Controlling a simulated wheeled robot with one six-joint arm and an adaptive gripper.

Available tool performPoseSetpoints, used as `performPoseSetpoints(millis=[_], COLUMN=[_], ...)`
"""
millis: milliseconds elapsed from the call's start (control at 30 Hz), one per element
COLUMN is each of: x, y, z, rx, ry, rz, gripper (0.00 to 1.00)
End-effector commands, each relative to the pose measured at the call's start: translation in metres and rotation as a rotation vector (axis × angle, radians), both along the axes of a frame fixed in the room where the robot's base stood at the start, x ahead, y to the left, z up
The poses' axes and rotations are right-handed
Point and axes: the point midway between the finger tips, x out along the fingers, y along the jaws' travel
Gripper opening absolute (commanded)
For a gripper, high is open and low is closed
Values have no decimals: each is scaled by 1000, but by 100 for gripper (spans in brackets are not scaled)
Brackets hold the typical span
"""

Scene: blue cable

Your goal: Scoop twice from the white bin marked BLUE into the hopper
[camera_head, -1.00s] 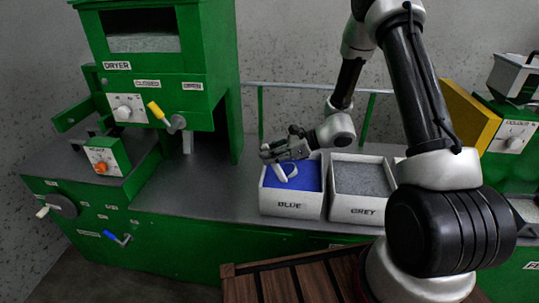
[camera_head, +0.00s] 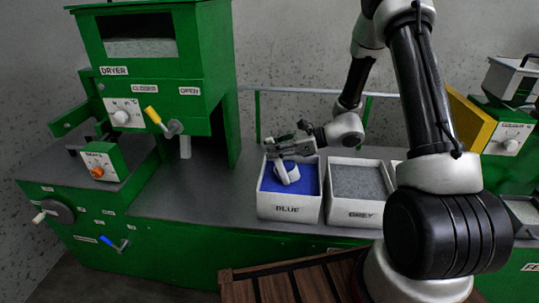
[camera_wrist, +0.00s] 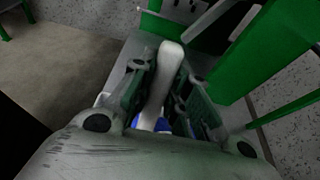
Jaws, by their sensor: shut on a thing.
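The white bin marked BLUE (camera_head: 290,209) stands on the grey counter and holds blue granules (camera_head: 308,180). My gripper (camera_head: 273,151) is over this bin, shut on a white scoop (camera_head: 287,174). The scoop hangs below the fingers, with its lower end at the blue granules; I cannot tell how deep it is or whether it carries any. In the wrist view, the scoop's white handle (camera_wrist: 163,75) stands between the two fingers (camera_wrist: 160,88), with a little blue below it. I cannot identify the hopper with certainty.
A white bin marked GREY (camera_head: 359,209) stands close on the right with grey granules. The green DRYER (camera_head: 165,70) rises at left, its yellow lever (camera_head: 154,116) sticking out. A rail (camera_head: 300,90) runs behind the bins. The counter (camera_head: 205,195) left of the bins is clear.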

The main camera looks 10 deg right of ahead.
Motion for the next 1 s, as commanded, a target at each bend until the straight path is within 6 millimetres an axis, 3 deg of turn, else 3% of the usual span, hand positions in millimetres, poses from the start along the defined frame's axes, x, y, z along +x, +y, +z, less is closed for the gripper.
performPoseSetpoints(millis=[1000], x=[-14], y=[-45], z=[94], rx=[232], ry=[-79], rz=[-1], gripper=[0])
